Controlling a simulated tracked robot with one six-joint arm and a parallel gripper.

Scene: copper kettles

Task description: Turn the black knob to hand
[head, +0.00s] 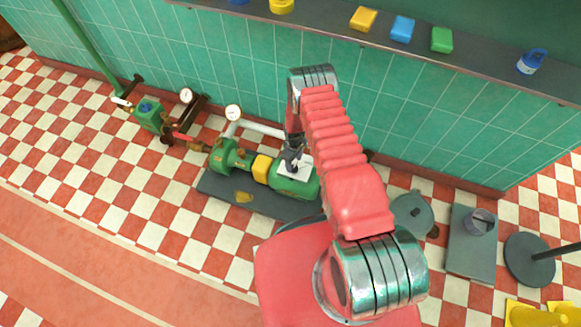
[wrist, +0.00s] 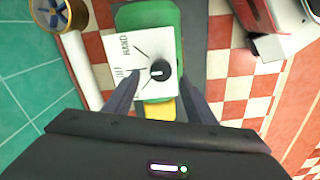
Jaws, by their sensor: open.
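The black knob (wrist: 159,70) sits on a white plate (wrist: 114,60) in the wrist view. The plate is lettered HAND and OFF on its left side, with lines running toward the knob. A short white mark on the knob points left, roughly toward OFF. The plate is on top of a green motor (wrist: 152,16), also seen in the head view (head: 290,188). My gripper (wrist: 161,72) is open, one finger on each side of the knob with gaps between. I cannot tell its height above the plate.
A green pump (head: 228,156) and yellow coupling (head: 262,168) adjoin the motor on a dark base. A shelf (head: 320,30) with coloured items runs along the tiled wall.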

